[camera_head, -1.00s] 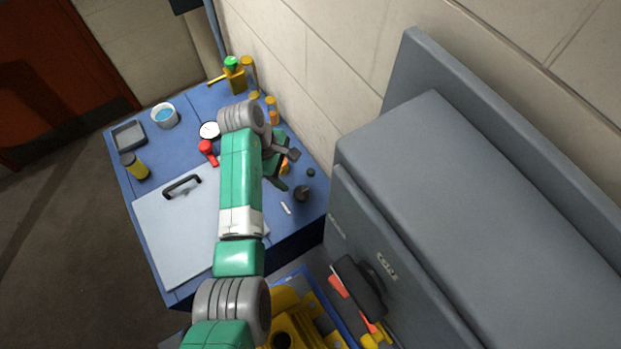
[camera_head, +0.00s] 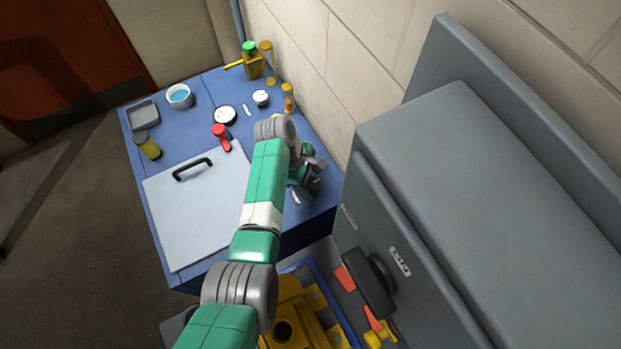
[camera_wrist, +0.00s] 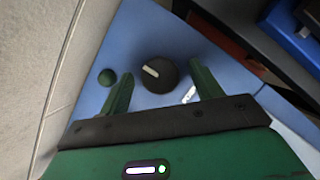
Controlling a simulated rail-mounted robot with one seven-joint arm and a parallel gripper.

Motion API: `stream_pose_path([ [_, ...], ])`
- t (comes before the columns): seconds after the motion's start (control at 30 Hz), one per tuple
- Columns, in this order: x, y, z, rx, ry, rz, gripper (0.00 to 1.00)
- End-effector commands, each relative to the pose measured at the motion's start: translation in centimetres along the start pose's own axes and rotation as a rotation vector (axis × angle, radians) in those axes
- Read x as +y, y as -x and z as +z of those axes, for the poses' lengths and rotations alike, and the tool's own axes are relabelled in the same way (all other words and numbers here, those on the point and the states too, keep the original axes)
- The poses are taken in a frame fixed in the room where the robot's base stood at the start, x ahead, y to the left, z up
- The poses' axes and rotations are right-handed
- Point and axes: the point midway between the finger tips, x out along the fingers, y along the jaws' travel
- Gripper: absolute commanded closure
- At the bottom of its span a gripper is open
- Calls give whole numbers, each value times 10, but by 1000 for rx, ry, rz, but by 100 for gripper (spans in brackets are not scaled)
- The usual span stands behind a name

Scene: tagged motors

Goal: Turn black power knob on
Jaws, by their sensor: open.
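The black power knob (camera_wrist: 160,74) shows in the wrist view as a round dark knob with a white pointer line, set on the blue table panel. My gripper (camera_wrist: 160,86) is open, with one green finger on each side of the knob's near part. The fingers look apart from the knob; how high they are above the panel I cannot tell. In the head view, my gripper (camera_head: 312,180) is over the right part of the blue table (camera_head: 312,212), and my arm and gripper hide the knob there.
A small green button (camera_wrist: 106,77) is left of the knob. A white label (camera_wrist: 189,94) lies by the right finger. The wall (camera_head: 330,90) and a grey cabinet (camera_head: 480,190) stand close on the right. A white panel with a black handle (camera_head: 193,170) covers the table's front left.

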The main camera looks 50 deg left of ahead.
Motion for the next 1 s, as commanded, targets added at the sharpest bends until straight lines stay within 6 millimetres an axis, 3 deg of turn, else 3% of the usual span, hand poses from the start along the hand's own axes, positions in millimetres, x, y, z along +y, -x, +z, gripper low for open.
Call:
stream_pose_path([
  [0.03,0,0,0,0,0,0,42],
  [0.23,0,0,0,0,0,0,80],
  [0.57,1,-1,-1,1,-46,-19,80],
  [1.0,4,-3,-1,1,-372,-153,80],
])
